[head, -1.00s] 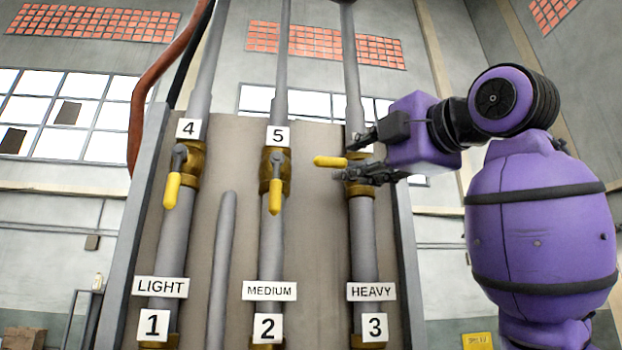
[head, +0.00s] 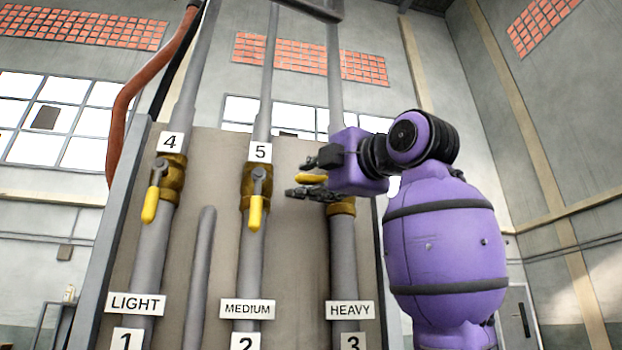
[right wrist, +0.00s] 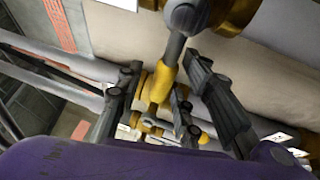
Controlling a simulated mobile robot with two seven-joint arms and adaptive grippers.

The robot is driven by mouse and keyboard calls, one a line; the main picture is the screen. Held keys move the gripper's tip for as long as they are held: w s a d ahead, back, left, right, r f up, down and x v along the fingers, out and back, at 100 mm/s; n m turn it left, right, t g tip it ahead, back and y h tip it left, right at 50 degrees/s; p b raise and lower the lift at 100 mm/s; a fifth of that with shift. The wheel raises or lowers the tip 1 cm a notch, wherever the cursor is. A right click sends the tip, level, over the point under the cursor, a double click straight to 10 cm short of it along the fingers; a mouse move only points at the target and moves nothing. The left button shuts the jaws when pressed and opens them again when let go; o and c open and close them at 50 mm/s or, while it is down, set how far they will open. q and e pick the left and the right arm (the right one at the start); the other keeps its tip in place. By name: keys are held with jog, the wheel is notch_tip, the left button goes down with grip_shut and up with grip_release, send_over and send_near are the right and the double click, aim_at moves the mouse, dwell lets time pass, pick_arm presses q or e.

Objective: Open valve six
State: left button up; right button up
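Valve six sits on the right-hand pipe, above the HEAVY sign (head: 350,310); its number plate is hidden behind my right gripper. Its yellow handle (head: 312,179) points sideways to the left, across the pipe. My right gripper (head: 307,177) has its fingers above and below the handle. In the right wrist view the yellow handle (right wrist: 162,84) lies between the spread fingers, with gaps seen on both sides. My left gripper is not in view.
Valve four (head: 172,178) and valve five (head: 255,188) have yellow handles hanging down along their pipes. The LIGHT (head: 135,304) and MEDIUM (head: 247,309) signs are below them. A beige panel (head: 292,240) stands behind the pipes.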

jog(key=shift+c, duration=0.4)
jog(key=shift+w, duration=0.1)
grip_shut()
jog(key=shift+f, duration=0.15)
jog(key=shift+w+d+f+n+g+h, duration=0.1)
jog(key=shift+d+f+n+g+h, duration=0.1)
jog(key=shift+f+n+g, duration=0.65)
jog(key=shift+d+f+n+h, duration=0.2)
jog(key=shift+f+n, duration=0.35)
jog(key=shift+n, duration=0.8)
jog(key=shift+w+d+f+n+g+h, duration=0.1)
jog(key=shift+d+f+n+g, duration=0.1)
jog(key=shift+f+n+g, duration=0.65)
jog(key=shift+r+n+t, duration=0.15)
jog(key=shift+n+t, duration=0.15)
jog(key=shift+n, duration=0.05)
